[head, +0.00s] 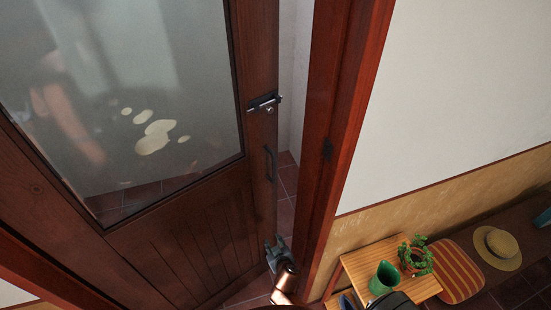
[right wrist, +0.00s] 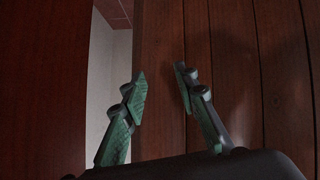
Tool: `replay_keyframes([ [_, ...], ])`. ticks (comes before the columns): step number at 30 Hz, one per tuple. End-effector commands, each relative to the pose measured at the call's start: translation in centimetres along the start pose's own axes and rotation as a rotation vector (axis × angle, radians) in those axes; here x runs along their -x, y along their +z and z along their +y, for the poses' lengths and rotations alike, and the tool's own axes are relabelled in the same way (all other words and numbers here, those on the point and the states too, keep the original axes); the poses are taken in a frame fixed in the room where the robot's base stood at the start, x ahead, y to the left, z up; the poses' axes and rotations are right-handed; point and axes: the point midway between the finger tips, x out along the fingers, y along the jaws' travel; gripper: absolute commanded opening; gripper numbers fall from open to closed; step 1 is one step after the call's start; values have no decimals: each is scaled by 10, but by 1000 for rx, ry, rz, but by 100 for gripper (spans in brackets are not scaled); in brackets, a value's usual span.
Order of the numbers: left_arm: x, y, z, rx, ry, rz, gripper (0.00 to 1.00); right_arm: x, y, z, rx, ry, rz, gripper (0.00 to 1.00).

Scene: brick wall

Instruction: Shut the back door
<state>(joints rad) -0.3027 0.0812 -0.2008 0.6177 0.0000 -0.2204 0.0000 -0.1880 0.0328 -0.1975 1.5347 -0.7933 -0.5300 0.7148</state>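The back door (head: 190,235) is brown wood with a large frosted glass pane, in the head view's left half. It stands ajar, with a gap between its right edge and the red-brown door frame (head: 345,100). A dark handle (head: 270,163) and a metal bolt (head: 264,103) sit near that edge. My right gripper (head: 276,246) is low by the door's free edge. In the right wrist view my right gripper (right wrist: 160,76) has its green-padded fingers apart with nothing held, in front of the door planks (right wrist: 230,70). I cannot tell whether it touches the door. My left gripper is not in view.
The gap shows a pale wall (head: 296,75) and tiled floor. Right of the frame, a small wooden table (head: 362,268) holds a green jug (head: 384,278) and a potted plant (head: 415,257). A striped cushion (head: 457,272) and a straw hat (head: 497,247) lie on a bench beyond.

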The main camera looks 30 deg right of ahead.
Motion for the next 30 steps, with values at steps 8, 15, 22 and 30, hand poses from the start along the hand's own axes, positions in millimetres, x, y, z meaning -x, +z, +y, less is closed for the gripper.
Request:
replay_keyframes([
  [8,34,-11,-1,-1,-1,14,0,122,-250,72,-207,185,406,28],
  [15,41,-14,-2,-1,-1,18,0,181,-316,104,-298,250,553,28],
  [22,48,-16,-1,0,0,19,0,164,-333,114,-301,255,564,28],
  [30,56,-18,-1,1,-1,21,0,131,-351,125,-300,253,563,28],
])
